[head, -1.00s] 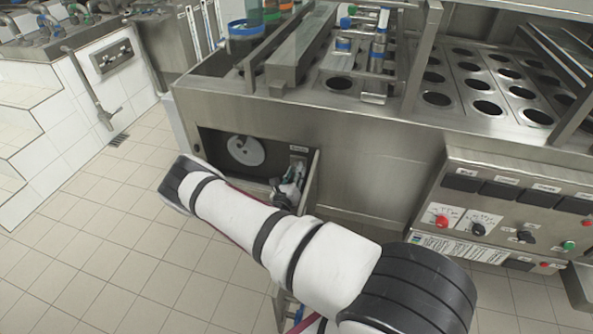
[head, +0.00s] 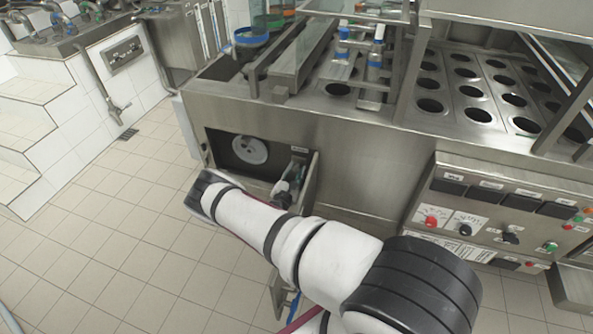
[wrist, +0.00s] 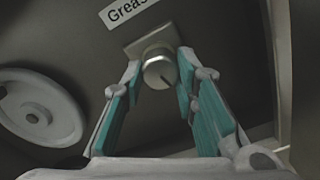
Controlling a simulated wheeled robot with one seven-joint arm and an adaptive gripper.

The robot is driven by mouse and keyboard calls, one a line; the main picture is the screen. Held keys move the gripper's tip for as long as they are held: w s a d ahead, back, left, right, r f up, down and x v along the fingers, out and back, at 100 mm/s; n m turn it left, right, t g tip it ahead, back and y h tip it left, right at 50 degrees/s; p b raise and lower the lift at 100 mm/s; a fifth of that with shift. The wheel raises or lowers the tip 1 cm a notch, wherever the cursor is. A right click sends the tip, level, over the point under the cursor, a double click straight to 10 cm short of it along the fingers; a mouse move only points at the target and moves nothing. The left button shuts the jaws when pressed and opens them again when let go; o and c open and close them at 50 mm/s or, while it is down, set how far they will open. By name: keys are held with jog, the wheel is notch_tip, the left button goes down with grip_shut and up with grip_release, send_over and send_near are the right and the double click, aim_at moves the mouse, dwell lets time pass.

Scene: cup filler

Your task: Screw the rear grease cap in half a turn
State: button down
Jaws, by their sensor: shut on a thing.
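In the head view my gripper (head: 291,182) is inside the open recess low on the machine's front. The cap cannot be made out there.
A white handwheel (wrist: 38,108) is left of the cap, and also shows in the head view (head: 250,150). An open metal door (head: 311,187) stands close right of my gripper. A control panel (head: 490,215) is farther right. Tiled floor (head: 110,220) is clear at left.

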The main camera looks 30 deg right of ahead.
jog(key=m+p, duration=0.1)
jog(key=m, duration=0.3)
jog(key=shift+p, duration=0.4)
dwell(0.4)
jog(key=c, duration=1.3)
grip_release()
jog(key=v, duration=1.2)
